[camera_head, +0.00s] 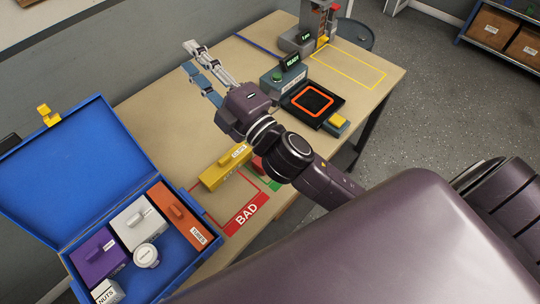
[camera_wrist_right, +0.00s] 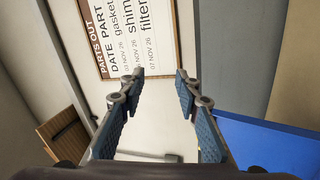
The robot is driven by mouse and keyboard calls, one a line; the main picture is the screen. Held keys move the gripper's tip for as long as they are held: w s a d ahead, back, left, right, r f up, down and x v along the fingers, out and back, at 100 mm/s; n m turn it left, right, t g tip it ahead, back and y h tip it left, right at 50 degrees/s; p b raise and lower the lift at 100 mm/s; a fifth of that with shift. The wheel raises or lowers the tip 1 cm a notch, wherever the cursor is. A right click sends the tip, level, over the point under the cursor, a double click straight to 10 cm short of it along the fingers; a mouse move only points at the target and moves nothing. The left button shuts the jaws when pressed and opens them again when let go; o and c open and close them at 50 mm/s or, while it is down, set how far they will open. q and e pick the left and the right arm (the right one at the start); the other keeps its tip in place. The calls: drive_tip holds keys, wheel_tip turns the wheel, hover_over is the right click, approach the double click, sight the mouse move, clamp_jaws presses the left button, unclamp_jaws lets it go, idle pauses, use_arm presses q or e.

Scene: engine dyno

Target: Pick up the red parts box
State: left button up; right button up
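My right gripper (camera_head: 188,57) is raised over the back left of the workbench, its fingers pointing left. In the right wrist view, the gripper (camera_wrist_right: 160,75) is open with nothing between its fingers. A red block (camera_head: 257,165) lies on the bench beside the yellow box; my right arm hides most of it, so I cannot tell its full shape. An orange-red box (camera_head: 182,214) with a white label and a handle stands in the blue case at left. My left gripper is not in view.
The open blue case (camera_head: 62,243) also holds a purple box (camera_head: 97,256), a white box (camera_head: 137,222) and a round white container (camera_head: 146,255). A yellow box (camera_head: 223,166) stands near the red BAD sign (camera_head: 246,214). A black tray (camera_head: 312,104) sits farther right.

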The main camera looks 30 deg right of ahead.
drive_tip(key=s+a+r+n+g+y, duration=0.25)
drive_tip(key=a+n+g+y, duration=0.35)
drive_tip(key=n, duration=0.5)
drive_tip(key=s+a+r+n+g+y, duration=0.2)
drive_tip(key=s+a+n+g+y, duration=0.2)
drive_tip(key=a+n+y, duration=0.5)
drive_tip(key=n+g+h, duration=1)
drive_tip(key=n+h, duration=0.8)
drive_tip(key=n, duration=0.1)
hover_over(256, 161)
drive_tip(key=a, duration=0.2)
wheel_tip(256, 161, down, 26)
drive_tip(key=r, duration=0.1)
drive_tip(key=d+h, duration=0.1)
drive_tip(key=d, duration=0.1)
drive_tip(key=d+h, duration=0.1)
drive_tip(key=d, duration=0.2)
drive_tip(key=d+h, duration=0.1)
drive_tip(key=d, duration=0.2)
drive_tip(key=shift+w, duration=0.35)
drive_tip(key=shift+d+f, duration=0.2)
drive_tip(key=shift+d, duration=0.05)
drive_tip(key=f+p, duration=0.1)
drive_tip(key=f, duration=0.1)
drive_tip(key=f+p, duration=0.1)
drive_tip(key=f, duration=0.1)
drive_tip(key=a+f+p, duration=0.1)
drive_tip(key=f, duration=0.1)
drive_tip(key=shift+f, duration=0.65)
clamp_jaws()
